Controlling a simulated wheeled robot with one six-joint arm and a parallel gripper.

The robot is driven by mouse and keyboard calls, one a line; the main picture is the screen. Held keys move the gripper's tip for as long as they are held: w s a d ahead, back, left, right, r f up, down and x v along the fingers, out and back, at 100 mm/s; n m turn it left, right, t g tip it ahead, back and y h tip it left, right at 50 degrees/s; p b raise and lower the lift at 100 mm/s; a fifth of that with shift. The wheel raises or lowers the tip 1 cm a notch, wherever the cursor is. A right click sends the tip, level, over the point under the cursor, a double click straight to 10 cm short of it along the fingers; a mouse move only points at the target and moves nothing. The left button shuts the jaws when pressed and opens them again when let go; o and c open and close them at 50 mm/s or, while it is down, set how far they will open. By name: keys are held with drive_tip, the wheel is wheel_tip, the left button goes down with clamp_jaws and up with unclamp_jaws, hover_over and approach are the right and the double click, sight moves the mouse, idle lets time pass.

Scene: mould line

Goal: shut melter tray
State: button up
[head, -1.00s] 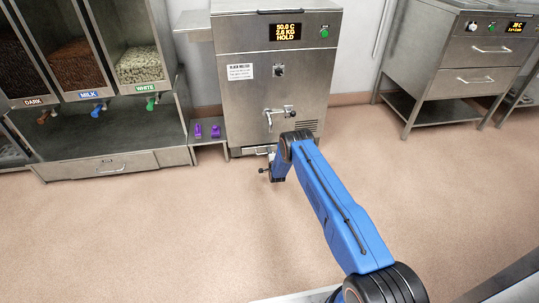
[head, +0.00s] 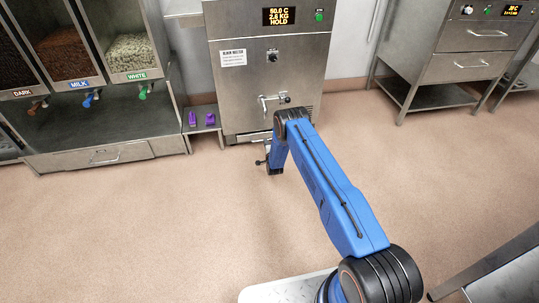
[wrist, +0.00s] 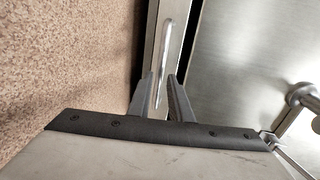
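The melter (head: 275,75) is a steel cabinet against the wall in the head view. Its tray (head: 247,137) is a low steel front at the cabinet's foot, partly hidden by my arm. In the wrist view the tray front (wrist: 157,30) is a narrow strip with a bright bar handle (wrist: 166,50); a dark gap lies between it and the melter's panel. I cannot tell how far out the tray stands. My gripper (wrist: 159,80) is open, its fingers apart on either side of the handle's near end in the picture. I see no clear contact.
The melter's spout (head: 272,101) sticks out above the tray. A low shelf (head: 203,127) with two purple items is left of the melter, beside the chocolate dispenser (head: 95,130). A steel drawer stand (head: 470,70) is at the right. The floor in front is clear.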

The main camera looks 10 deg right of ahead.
drive_tip(key=v, duration=1.2)
